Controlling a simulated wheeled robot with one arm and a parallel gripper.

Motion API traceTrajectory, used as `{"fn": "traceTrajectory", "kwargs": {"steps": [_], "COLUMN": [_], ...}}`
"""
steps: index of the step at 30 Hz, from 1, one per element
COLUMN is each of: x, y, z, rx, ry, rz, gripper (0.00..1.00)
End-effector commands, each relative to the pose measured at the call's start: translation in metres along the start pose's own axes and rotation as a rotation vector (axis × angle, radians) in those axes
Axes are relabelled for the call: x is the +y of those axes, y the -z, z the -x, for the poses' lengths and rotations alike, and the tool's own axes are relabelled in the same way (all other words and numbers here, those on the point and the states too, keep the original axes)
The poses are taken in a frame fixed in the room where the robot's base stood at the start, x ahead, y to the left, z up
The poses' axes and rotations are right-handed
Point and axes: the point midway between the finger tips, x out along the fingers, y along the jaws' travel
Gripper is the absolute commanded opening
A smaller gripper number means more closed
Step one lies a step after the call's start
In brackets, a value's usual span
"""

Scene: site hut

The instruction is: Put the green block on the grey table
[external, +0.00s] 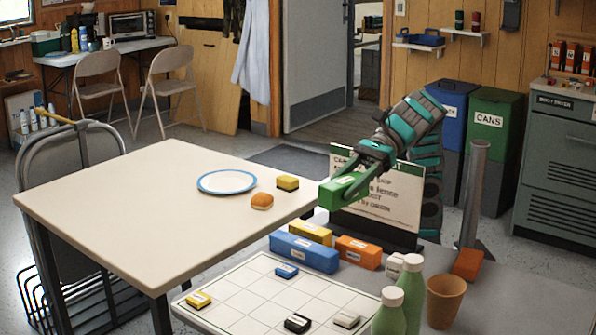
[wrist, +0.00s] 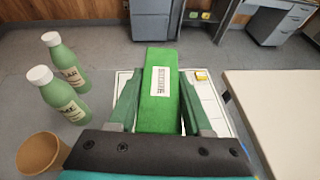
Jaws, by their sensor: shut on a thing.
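The green block (external: 340,192) has a white label and is held in the air by my gripper (external: 352,186). In the external view it appears in front of the sign, near the right corner of the cream table. In the wrist view the green block (wrist: 157,110) lies lengthwise between the two fingers of my gripper (wrist: 158,95), which are shut on it. The grey table (external: 510,300) is at the lower right of the external view. The block is raised above its surface, and the far part of that table is partly hidden by the sign and other blocks.
A white grid board (external: 240,295) with small blocks lies on the grey table. Blue (external: 305,252), yellow (external: 310,231) and orange (external: 358,251) blocks, green bottles (external: 411,290), a brown cup (external: 444,300) and a sign (external: 385,200) crowd it. The cream table (external: 130,210) stands left.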

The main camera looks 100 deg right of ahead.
Motion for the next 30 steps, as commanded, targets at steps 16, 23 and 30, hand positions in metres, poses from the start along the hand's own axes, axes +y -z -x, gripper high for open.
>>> {"fn": "traceTrajectory", "kwargs": {"steps": [16, 23, 30], "x": [0.121, 0.126, 0.125], "y": [0.020, 0.035, 0.054], "z": [0.039, 0.035, 0.028], "rx": [-0.006, -0.002, -0.002], "ry": [-0.140, -0.144, -0.143], "rz": [0.054, 0.059, 0.059], "gripper": [0.00, 0.00, 0.00]}}
